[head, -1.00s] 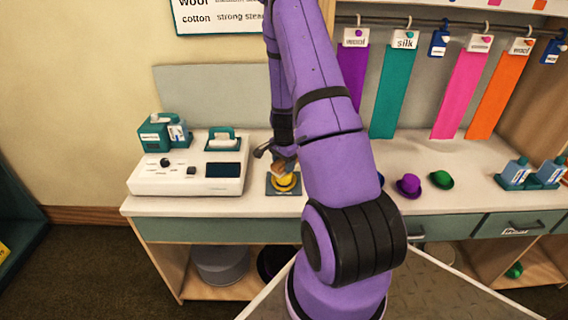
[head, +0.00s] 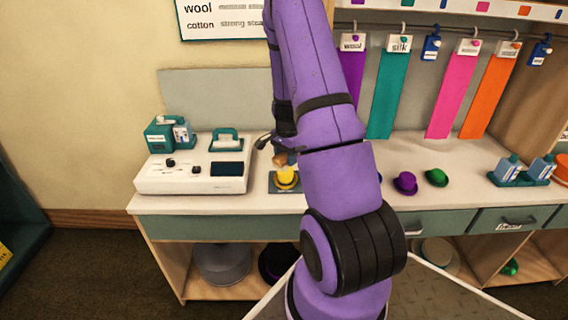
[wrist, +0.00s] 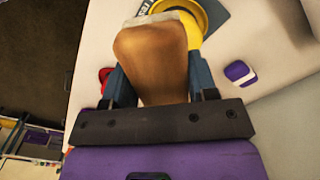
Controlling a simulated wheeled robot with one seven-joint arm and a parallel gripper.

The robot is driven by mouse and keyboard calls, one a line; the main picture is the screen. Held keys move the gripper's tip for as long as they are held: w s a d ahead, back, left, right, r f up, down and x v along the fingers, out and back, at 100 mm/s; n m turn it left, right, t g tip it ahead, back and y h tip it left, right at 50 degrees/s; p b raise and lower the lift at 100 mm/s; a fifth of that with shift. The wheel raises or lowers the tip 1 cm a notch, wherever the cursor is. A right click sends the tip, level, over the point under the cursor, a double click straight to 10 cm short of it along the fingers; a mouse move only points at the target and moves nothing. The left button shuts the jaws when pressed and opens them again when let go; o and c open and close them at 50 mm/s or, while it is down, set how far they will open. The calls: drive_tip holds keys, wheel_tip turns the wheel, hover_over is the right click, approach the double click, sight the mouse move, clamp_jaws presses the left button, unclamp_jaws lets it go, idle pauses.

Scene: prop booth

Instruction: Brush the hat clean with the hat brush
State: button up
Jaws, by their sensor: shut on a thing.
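A yellow hat (head: 287,177) sits on a dark teal mat (head: 272,188) on the counter, just left of my arm. In the wrist view the hat (wrist: 203,17) shows only in part, behind the brush. My gripper (wrist: 157,90) is shut on the wooden hat brush (wrist: 152,55), whose pale bristle end (wrist: 160,17) points away toward the hat. In the head view the brush (head: 281,158) is small, at the hat's top. I cannot tell whether the bristles touch the hat.
A white control unit (head: 190,178) stands left of the mat. Blue bottles in a teal tray (head: 520,178) stand further right. Coloured fabric strips hang behind.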

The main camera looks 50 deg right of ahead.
drive_tip(key=shift+r, duration=1.3)
drive_tip(key=shift+w, duration=0.1)
